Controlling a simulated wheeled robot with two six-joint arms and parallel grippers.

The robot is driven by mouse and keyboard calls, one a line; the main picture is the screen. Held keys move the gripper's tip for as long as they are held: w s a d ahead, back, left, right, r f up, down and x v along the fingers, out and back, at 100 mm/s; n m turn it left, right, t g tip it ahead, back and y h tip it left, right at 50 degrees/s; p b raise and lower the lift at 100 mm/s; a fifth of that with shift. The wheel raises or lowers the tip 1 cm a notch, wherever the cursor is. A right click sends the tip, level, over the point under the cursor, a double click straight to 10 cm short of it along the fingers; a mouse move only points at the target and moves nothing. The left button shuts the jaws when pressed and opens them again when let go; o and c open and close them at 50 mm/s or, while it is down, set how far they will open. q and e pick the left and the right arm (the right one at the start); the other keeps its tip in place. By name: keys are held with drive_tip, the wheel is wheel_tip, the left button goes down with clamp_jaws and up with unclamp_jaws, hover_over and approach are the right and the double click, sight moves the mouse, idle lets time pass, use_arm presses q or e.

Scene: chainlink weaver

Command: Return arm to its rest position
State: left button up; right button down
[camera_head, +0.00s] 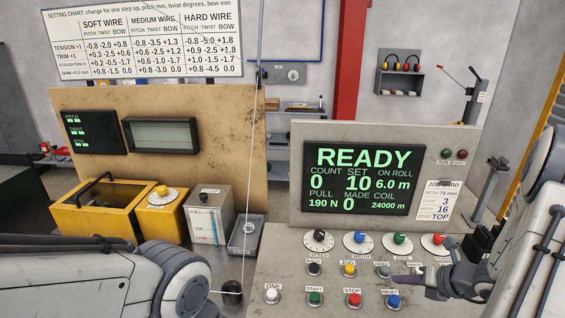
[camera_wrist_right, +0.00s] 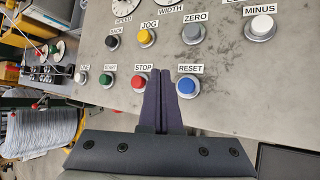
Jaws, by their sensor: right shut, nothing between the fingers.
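My right gripper (camera_head: 402,279) is at the right of the sloped control panel (camera_head: 275,262), over its button rows, with its arm coming in from the right. In the right wrist view its two dark fingers (camera_wrist_right: 160,75) are together with nothing between them. Their tips appear between the red STOP button (camera_wrist_right: 138,83) and the blue RESET button (camera_wrist_right: 187,86); I cannot tell whether they touch the panel. Part of my left arm (camera_head: 150,285) shows at the lower left; its gripper is out of the picture.
The screen (camera_head: 363,180) reads READY, count 0, set 10. Several knobs and buttons, such as the yellow JOG button (camera_head: 349,270), stick up from the panel. A yellow box (camera_head: 95,208) and a grey PUMP unit (camera_head: 208,215) stand at the left. A wire coil (camera_wrist_right: 40,125) shows in the wrist view.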

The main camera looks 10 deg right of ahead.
drive_tip(key=w+a+r+n+g+y+b, duration=0.1)
drive_tip(key=a+r+n+g+y, duration=0.2)
drive_tip(key=a+n, duration=0.9)
drive_tip(key=s+a+r+n+g+b, duration=0.1)
drive_tip(key=s+a+n+g, duration=0.15)
drive_tip(key=a+n, duration=0.45)
drive_tip(key=s+a+r+n+g, duration=0.2)
drive_tip(key=s+a+n, duration=0.25)
drive_tip(key=a, duration=0.45)
drive_tip(key=s+a+r+n+h+b, duration=0.1)
drive_tip(key=s+a+n+h, duration=0.1)
drive_tip(key=s+n, duration=0.5)
drive_tip(key=s+a+n+h+b, duration=0.1)
drive_tip(key=s+a+n+h, duration=0.2)
drive_tip(key=n, duration=1.4)
drive_tip(key=s+g, duration=0.1)
drive_tip(key=s, duration=0.3)
drive_tip(key=shift+a+r+h, duration=0.25)
drive_tip(key=shift+r+h, duration=0.15)
